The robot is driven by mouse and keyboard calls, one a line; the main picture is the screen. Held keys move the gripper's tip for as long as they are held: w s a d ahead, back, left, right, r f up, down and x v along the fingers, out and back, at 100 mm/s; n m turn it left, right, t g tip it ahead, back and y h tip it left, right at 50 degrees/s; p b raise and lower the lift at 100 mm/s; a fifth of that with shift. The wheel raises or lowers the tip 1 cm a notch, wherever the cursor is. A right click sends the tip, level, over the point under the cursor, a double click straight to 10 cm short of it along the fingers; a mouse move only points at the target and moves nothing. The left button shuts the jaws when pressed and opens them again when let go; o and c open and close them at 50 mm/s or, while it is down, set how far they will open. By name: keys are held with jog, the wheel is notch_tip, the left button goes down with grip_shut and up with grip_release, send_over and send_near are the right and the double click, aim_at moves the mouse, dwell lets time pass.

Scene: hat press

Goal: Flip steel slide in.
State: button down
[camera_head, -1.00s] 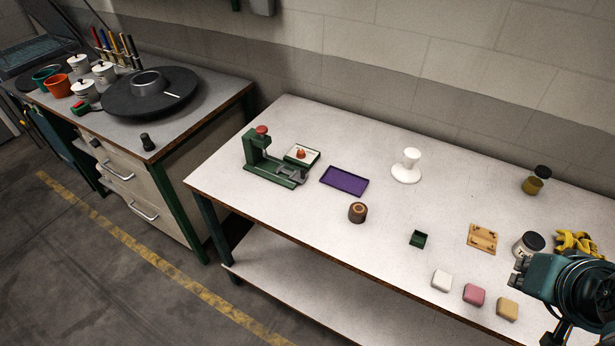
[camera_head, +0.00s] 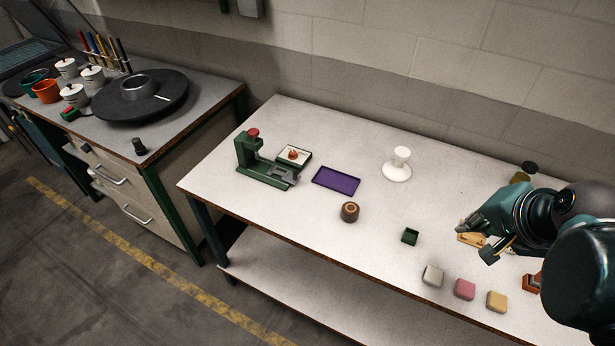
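The green press (camera_head: 256,165) with a red knob on top stands at the left end of the white table. A grey steel slide (camera_head: 284,175) sits at the right end of its base and appears to stick out; its exact position is too small to tell. My gripper (camera_head: 481,241) is far to the right of the press, above the wooden board (camera_head: 468,240), which it partly covers. Its fingers look spread apart, with nothing visibly held between them.
A white stand (camera_head: 397,167), a brown round block (camera_head: 349,212), a small green box (camera_head: 410,236) and soap-like blocks (camera_head: 464,289) are spread over the table. The middle has free room.

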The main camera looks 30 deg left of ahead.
jog(key=w+a+f+m+g+y+p, duration=0.15)
jog(key=w+a+m, duration=0.25)
jog(key=a, duration=0.5)
jog(key=w+a+f+m+g+y+p, duration=0.1)
jog(key=w+a+m+y, duration=0.15)
jog(key=w+a, duration=0.45)
jog(key=a+f+m+g+y+p, duration=0.1)
jog(key=a+f+m, duration=0.2)
jog(key=a, duration=0.6)
jog(key=a+f+m+g+y+p, duration=0.1)
jog(key=a+f+m+g+p, duration=0.1)
jog(key=a, duration=0.7)
jog(key=shift+s+a+f+m, duration=0.35)
jog(key=shift+f+m, duration=0.5)
jog(key=shift+f, duration=0.45)
jog(key=shift+f, duration=0.1)
jog(key=b, duration=0.2)
send_near(297, 182)
jog(key=f, duration=0.3)
jog(key=shift+w+d+f, duration=0.15)
jog(key=shift+d+f, duration=0.2)
jog(key=shift+d, duration=0.05)
jog(key=shift+a+r, duration=0.15)
jog(key=shift+a, duration=1.7)
